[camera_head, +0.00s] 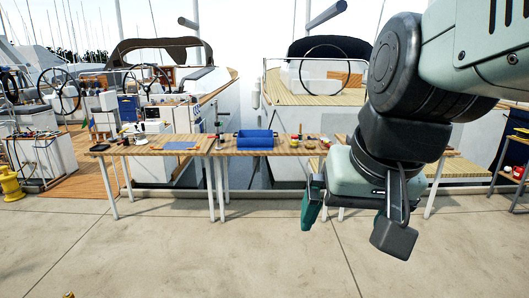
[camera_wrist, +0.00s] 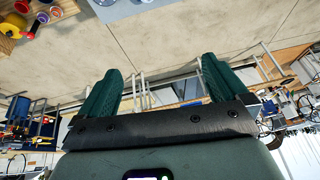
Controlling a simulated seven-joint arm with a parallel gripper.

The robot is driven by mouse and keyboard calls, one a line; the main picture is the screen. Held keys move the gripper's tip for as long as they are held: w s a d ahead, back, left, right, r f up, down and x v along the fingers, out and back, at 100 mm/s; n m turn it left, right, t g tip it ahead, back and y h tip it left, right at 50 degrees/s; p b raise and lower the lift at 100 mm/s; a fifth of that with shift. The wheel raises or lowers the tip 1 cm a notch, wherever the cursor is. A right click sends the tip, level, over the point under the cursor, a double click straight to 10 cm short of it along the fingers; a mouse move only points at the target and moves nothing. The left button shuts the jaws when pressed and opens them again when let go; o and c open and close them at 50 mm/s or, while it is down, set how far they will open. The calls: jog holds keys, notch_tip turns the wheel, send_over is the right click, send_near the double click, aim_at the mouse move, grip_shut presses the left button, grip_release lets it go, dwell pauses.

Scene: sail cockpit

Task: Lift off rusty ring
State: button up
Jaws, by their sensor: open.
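I cannot make out the rusty ring in either view; objects on the benches are too small to tell apart. My gripper (camera_head: 343,218) hangs in front of the work tables at the right of the head view, pointing down. In the wrist view its two green fingers stand wide apart, with nothing between them (camera_wrist: 161,75) but distant floor and table legs. A wooden surface (camera_wrist: 7,44) with several small round coloured items (camera_wrist: 41,16) shows at the top left of the wrist view.
A row of wooden tables (camera_head: 225,152) holds a blue bin (camera_head: 255,139), a blue mat (camera_head: 180,146) and small items. Moored boats with steering wheels stand behind. A yellow bollard (camera_head: 11,185) is at far left, a shelf at far right.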

jog(key=s, duration=0.1)
jog(key=s+a+r, duration=0.1)
jog(key=shift+s+a+r, duration=0.1)
jog(key=shift+s, duration=0.2)
jog(key=s, duration=0.2)
jog(key=s+d+f, duration=0.1)
jog(key=shift+n+t, duration=0.3)
jog(key=shift+n, duration=0.1)
jog(key=shift+c, duration=0.3)
jog(key=shift+s+d, duration=0.1)
jog(key=shift+s, duration=0.2)
jog(key=shift+c, duration=1.1)
jog(key=shift+f+h, duration=0.1)
jog(key=shift+h, duration=0.2)
jog(key=c, duration=0.4)
